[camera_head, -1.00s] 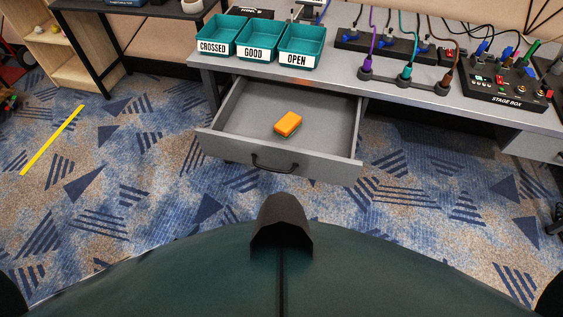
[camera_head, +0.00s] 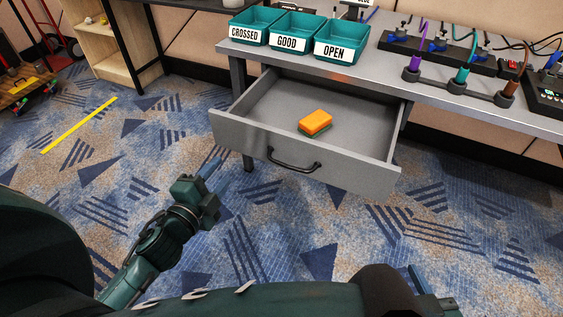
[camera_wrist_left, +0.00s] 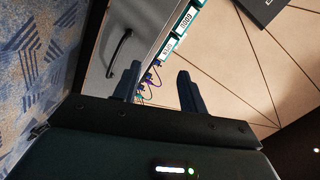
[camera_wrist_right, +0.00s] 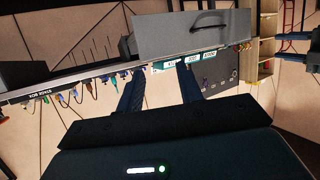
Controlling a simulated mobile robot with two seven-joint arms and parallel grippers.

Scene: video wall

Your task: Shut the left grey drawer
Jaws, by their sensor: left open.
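The left grey drawer (camera_head: 350,172) is pulled well out under the desk, with a black bar handle (camera_head: 293,163) on its front. An orange block with a dark green underside (camera_head: 315,122) lies inside it. My left gripper (camera_head: 215,168) is open and empty, in front of and left of the drawer front, apart from it. In the left wrist view the drawer front (camera_wrist_left: 100,75) and handle show beyond the fingers (camera_wrist_left: 160,82). My right gripper (camera_head: 420,280) is mostly hidden at the bottom edge. In the right wrist view its fingers (camera_wrist_right: 163,90) are apart and empty, with the drawer front (camera_wrist_right: 180,38) beyond.
On the desk (camera_head: 390,88) stand teal trays marked CROSSED (camera_head: 254,27), GOOD (camera_head: 295,35) and OPEN (camera_head: 340,43), with cables and connectors to the right. A wooden shelf (camera_head: 110,50) stands at the back left. The carpet before the drawer is clear.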

